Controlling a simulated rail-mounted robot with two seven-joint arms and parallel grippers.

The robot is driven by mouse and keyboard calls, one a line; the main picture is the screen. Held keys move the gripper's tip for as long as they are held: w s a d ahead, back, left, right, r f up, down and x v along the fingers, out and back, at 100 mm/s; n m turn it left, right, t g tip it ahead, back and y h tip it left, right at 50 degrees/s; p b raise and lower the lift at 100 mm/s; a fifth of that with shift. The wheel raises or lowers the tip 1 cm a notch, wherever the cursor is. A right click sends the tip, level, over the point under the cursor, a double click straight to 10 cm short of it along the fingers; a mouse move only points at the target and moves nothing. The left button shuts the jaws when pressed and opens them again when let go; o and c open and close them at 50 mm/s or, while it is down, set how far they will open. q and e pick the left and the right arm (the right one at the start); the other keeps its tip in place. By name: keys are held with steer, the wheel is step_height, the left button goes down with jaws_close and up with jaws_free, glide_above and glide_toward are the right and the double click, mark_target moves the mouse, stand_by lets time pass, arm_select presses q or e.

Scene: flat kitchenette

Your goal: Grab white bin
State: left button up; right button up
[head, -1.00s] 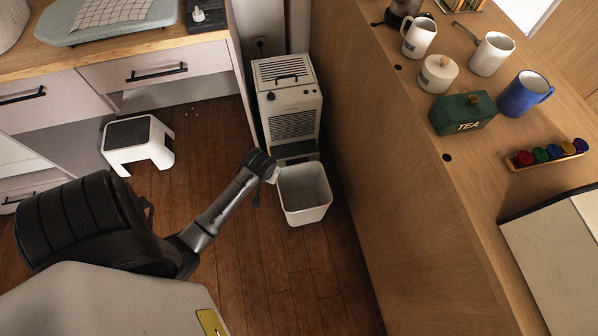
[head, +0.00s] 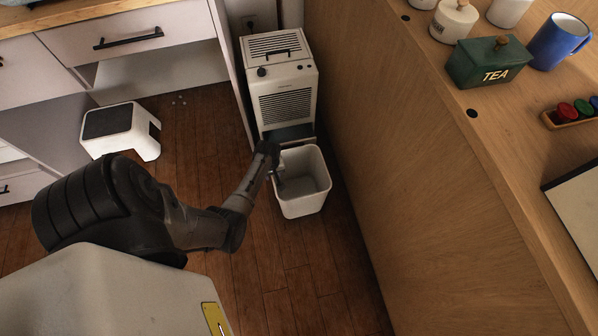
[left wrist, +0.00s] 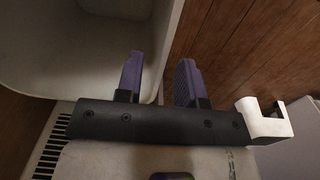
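The white bin (head: 304,206) stands upright and open-topped on the wood floor, in front of a white appliance. My left gripper (head: 280,176) is at the bin's left rim in the head view, pointing down. In the left wrist view the bin (left wrist: 70,45) fills the upper left. There my left gripper (left wrist: 160,82) is open, with one purple finger on the inner side of the bin wall and the other outside over the floor. The wall lies between the fingers, with a gap visible. My right gripper is not in view.
The white vented appliance (head: 283,78) stands just behind the bin. A wooden counter side (head: 400,150) rises close on the right. A white step stool (head: 143,140) stands at the left by the drawers. The floor in front of the bin is clear.

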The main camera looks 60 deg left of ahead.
arm_select(q)
steer(key=shift+f, duration=0.7)
steer(key=shift+f+b, duration=0.1)
steer(key=shift+b, duration=0.25)
steer(key=shift+f, duration=0.2)
steer(key=f+b, duration=0.4)
steer(key=shift+s+d+f+b, duration=0.1)
steer(key=shift+d+f+b, duration=0.15)
steer(key=shift+f+b, duration=0.1)
steer(key=shift+r, duration=0.1)
steer(key=c, duration=0.6)
jaws_close()
